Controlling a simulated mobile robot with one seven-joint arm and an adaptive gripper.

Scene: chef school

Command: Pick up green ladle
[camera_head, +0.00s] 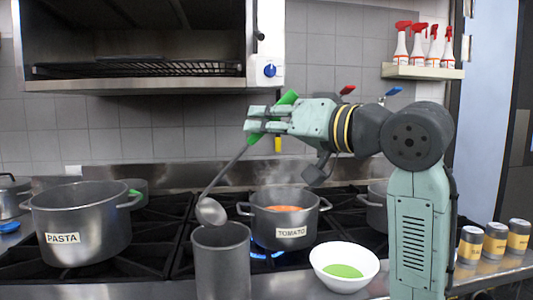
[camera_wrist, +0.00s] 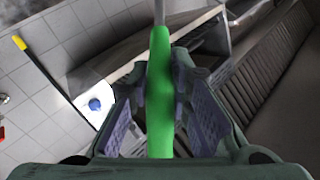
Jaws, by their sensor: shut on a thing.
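The green ladle has a green handle and a long grey shaft ending in a metal bowl (camera_head: 211,211). My gripper (camera_head: 262,119) is shut on its green handle and holds it up above the stove, tilted, with the bowl hanging down to the left. The bowl is just above or behind the rim of a tall grey metal container; I cannot tell which. In the wrist view the green handle (camera_wrist: 160,95) runs between the two finger pads of my gripper (camera_wrist: 163,100).
The tall grey container (camera_head: 221,265) stands at the front. A TOMATO pot (camera_head: 290,235) steams on the stove, and a large PASTA pot (camera_head: 85,225) stands left. A white bowl (camera_head: 343,283) with green contents is at front. Several cans (camera_head: 494,243) stand right. An oven (camera_head: 140,50) hangs above.

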